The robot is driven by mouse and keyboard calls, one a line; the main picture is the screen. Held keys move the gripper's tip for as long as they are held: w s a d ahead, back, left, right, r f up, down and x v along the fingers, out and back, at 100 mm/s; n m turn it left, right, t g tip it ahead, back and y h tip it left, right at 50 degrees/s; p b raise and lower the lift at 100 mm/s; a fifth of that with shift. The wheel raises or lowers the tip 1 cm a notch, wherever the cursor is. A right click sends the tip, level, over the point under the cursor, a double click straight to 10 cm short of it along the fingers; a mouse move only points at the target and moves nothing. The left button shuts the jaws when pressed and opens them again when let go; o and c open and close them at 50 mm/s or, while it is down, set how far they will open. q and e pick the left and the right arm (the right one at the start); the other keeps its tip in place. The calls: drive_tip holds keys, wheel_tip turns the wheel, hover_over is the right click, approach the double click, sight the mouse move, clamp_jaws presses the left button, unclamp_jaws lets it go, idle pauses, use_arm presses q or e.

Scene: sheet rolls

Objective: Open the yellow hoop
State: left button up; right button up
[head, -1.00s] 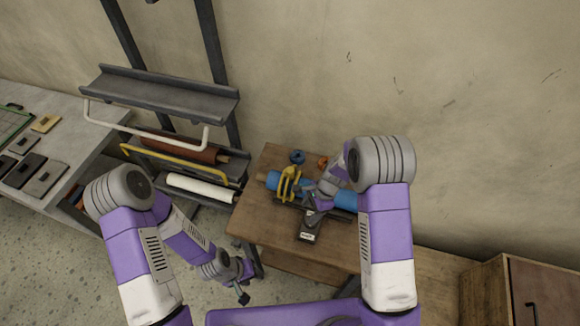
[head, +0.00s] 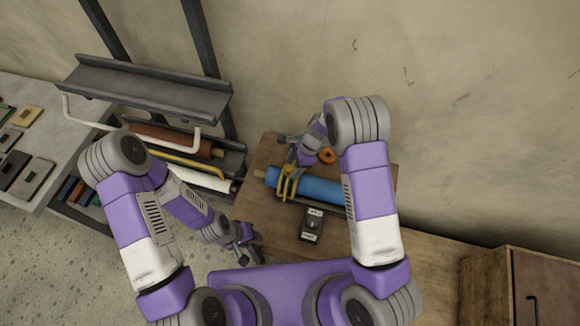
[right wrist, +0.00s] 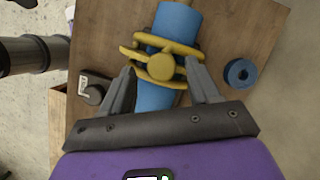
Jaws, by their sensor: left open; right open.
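A yellow double-ring clamp (head: 287,184) with a round knob sits around the blue roll (head: 318,189) on the wooden table. In the right wrist view the clamp (right wrist: 165,62) lies between and just beyond the fingertips of my right gripper (right wrist: 162,80), which is open and empty. In the head view my right gripper (head: 292,155) is at the clamp's far side; contact cannot be told. My left gripper (head: 246,243) is open and empty, low beside the table's left edge.
The rack holds a brown roll (head: 178,139), a white roll (head: 205,180) and a white hoop (head: 197,140). A black device (head: 312,225) stands in front of the blue roll.

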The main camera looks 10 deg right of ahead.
sight(292, 167)
drive_tip(key=x, duration=0.3)
drive_tip(key=shift+w+f, duration=0.2)
drive_tip(key=shift+s, duration=0.1)
drive_tip(key=shift+c, duration=0.2)
clamp_jaws()
